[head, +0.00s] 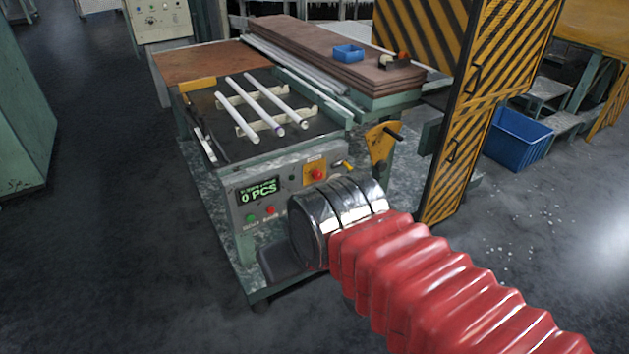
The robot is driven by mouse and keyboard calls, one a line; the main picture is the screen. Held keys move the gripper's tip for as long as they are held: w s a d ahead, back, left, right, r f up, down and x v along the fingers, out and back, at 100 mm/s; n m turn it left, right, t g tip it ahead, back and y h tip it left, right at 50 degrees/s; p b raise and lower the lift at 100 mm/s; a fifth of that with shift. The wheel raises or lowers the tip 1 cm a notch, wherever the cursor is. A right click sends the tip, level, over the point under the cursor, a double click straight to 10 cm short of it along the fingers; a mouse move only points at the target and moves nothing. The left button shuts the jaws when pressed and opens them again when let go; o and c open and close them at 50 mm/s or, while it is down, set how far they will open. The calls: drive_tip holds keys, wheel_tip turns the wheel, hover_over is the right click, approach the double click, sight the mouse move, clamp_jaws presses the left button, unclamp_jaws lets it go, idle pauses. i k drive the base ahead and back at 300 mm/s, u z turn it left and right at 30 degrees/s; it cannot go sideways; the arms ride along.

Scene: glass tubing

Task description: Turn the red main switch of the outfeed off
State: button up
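The red main switch (316,174) is a red knob on a yellow plate, on the front panel (265,190) of the outfeed machine. Whether it stands at on or off is too small to tell. My arm, in a red bellows sleeve with a shiny metal cuff, reaches in from the lower right. The cuff is just below and right of the switch in the picture and covers the panel's lower right part. My gripper's fingers do not show; whether they touch anything is hidden.
The panel has a lit display (259,191) reading "0 PCS", with green and red buttons below. A yellow quadrant with a black lever (385,138) stands right of the panel. Glass tubes (258,103) lie on the machine's top. A striped yellow-black door (460,140) stands at right.

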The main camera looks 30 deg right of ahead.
sight(317, 175)
drive_tip(key=z, duration=0.05)
drive_tip(key=i, duration=1)
drive_tip(key=u, duration=0.05)
